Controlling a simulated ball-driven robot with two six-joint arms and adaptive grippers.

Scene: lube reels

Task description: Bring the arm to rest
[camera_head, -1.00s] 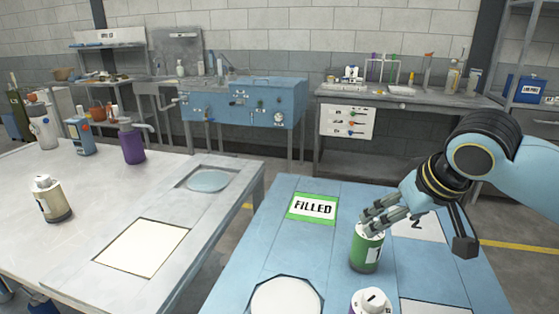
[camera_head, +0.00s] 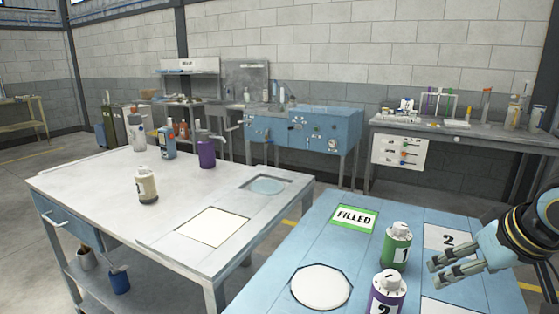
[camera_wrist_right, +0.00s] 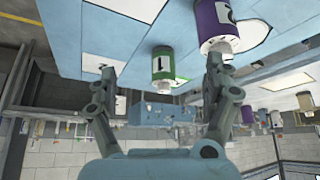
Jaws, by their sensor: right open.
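My right gripper (camera_head: 446,268) is open and empty at the right edge of the head view, just right of the bottles on the blue table (camera_head: 345,250). A green bottle marked 1 (camera_head: 396,252) stands upright there, apart from the fingers. A purple bottle marked 2 (camera_head: 385,300) stands in front of it, cut by the lower edge. In the right wrist view, which is upside down, the green bottle (camera_wrist_right: 168,68) shows between the open fingers and the purple bottle (camera_wrist_right: 212,22) near the right finger. My left gripper is not in view.
The blue table has a green FILLED sign (camera_head: 354,217), a white octagonal plate (camera_head: 320,288) and a white panel marked 2 (camera_head: 447,238). A grey table (camera_head: 110,200) at left holds a cream bottle (camera_head: 146,186) and a purple pump bottle (camera_head: 206,152). A floor gap separates the tables.

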